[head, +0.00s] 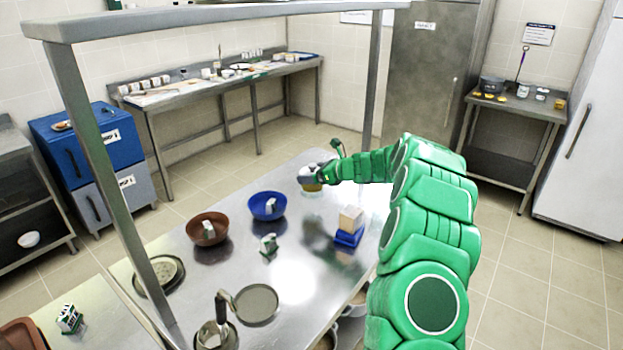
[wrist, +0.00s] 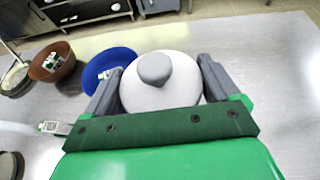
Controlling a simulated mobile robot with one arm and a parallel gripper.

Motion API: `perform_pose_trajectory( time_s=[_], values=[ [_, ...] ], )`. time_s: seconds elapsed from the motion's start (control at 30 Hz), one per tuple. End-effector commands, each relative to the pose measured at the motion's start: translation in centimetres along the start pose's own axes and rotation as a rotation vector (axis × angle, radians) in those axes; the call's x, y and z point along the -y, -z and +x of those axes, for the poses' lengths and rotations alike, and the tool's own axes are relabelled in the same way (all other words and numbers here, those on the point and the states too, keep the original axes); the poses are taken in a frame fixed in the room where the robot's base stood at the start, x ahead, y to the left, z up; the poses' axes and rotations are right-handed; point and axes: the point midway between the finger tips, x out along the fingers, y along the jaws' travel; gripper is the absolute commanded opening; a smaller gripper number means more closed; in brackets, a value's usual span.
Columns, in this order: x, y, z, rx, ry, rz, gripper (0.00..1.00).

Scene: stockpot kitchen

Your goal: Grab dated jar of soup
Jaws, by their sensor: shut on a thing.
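My gripper (wrist: 160,98) is shut on a jar (wrist: 180,66) with a white lid and a grey knob; a finger lies on each side of it. In the head view the jar (head: 309,183) stands upright at the far part of the steel table and shows a yellowish-brown content. My green arm reaches it from the right, with the gripper (head: 322,175) at the jar. I cannot tell whether the jar touches the table. No date or label on it can be read.
A blue bowl (head: 267,206) and a brown bowl (head: 208,229) stand left of the jar, each with a small carton inside. A blue box with a pale block (head: 350,225) stands nearer. A small carton (head: 269,243) lies between. A steel shelf (head: 200,14) spans above the table.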

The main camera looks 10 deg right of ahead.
Motion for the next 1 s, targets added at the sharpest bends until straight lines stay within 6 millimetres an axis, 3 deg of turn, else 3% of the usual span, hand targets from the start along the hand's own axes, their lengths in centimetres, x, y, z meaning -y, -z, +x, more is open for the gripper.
perform_pose_trajectory(
  time_s=[0.3, 1.0],
  values=[
    [-2.1, -2.6, -3.2, 0.004, 0.001, -0.002, 0.14],
    [-7.9, -3.6, -9.0, 0.003, -0.002, -0.001, 0.14]
  ],
)
